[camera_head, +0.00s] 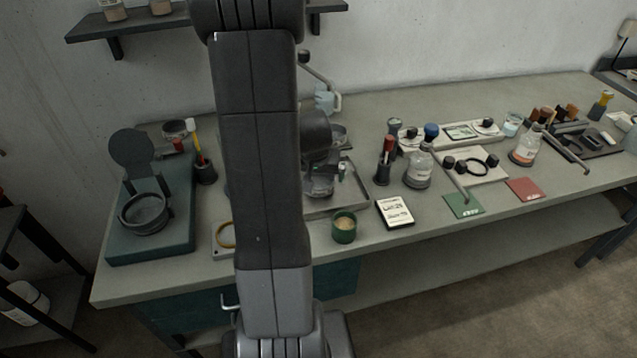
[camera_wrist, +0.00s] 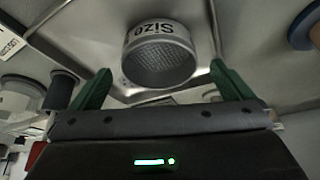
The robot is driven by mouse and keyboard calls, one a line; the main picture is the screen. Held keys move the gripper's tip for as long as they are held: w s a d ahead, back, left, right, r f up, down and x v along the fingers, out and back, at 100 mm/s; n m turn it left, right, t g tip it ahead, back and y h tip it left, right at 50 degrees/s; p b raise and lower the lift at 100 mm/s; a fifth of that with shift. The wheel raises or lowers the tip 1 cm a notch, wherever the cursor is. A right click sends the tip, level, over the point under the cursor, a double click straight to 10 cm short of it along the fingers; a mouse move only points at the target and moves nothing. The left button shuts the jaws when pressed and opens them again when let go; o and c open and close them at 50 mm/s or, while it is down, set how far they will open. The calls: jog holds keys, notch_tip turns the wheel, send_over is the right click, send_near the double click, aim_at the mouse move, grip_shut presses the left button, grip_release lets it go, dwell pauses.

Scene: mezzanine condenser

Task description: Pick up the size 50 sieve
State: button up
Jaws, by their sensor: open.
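A round metal sieve (camera_wrist: 158,55) with a mesh face shows in the wrist view, its wall marked "Size" upside down. No number is readable. It is on a grey metal tray (camera_wrist: 78,28), between and just beyond the two green fingertips of my gripper (camera_wrist: 160,68). The fingers are apart, with a gap on each side of the sieve, and hold nothing. In the head view my arm hides much of this area. The tray (camera_head: 352,190) shows to the right of my arm, with a small metal piece over it that is partly covered.
Near the tray are a green cup (camera_head: 344,227), a white label card (camera_head: 394,212) and a flask (camera_head: 419,168). A dark pan (camera_head: 145,213) sits on a green base (camera_head: 120,250) at the left. The bench's front right edge is mostly clear.

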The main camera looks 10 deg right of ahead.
aim_at(319, 182)
jog(key=shift+x, duration=1.35)
jog(key=shift+d, duration=0.1)
jog(key=c, duration=1.1)
